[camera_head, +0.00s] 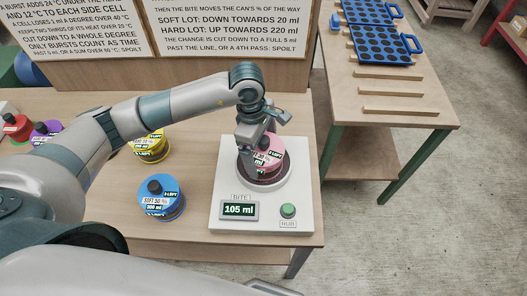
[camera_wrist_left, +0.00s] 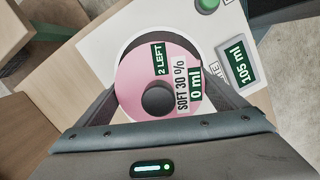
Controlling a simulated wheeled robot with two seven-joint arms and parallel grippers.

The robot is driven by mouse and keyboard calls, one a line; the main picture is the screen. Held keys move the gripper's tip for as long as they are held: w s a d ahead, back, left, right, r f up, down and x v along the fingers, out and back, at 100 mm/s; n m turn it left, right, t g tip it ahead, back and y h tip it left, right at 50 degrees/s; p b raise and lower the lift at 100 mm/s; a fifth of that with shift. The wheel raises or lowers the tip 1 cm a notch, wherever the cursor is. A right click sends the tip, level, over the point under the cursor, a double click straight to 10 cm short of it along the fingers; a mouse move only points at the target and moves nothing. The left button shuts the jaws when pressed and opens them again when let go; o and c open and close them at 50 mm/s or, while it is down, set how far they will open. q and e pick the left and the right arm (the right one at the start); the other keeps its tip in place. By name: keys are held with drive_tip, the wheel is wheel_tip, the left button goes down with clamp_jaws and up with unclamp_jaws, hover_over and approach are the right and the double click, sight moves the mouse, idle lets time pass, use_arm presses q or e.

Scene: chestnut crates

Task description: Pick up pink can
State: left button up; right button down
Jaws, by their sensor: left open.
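The pink can (camera_head: 270,152) stands on the round dark plate of a white machine. In the left wrist view the pink can (camera_wrist_left: 168,75) shows a black knob on top and labels "2 LEFT", "SOFT 30 %" and "0 ml". My left gripper (camera_head: 258,160) is right over the pink can, with its fingers around the can's sides. In the left wrist view the left gripper (camera_wrist_left: 160,100) is open with a finger on each side of the can; I cannot tell whether they touch it. My right gripper is not in view.
The white machine (camera_head: 225,180) reads "105 ml" and has a green button (camera_head: 288,210). A blue can (camera_head: 163,200), a yellow can (camera_head: 152,148), a purple can (camera_head: 44,130) and a red can (camera_head: 17,127) stand left. Blue trays (camera_head: 385,45) lie on another table.

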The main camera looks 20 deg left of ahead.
use_arm(q)
drive_tip(key=shift+d+f, duration=0.1)
drive_tip(key=shift+f, duration=0.75)
drive_tip(key=c, duration=1.3)
drive_tip(key=shift+c, duration=0.2)
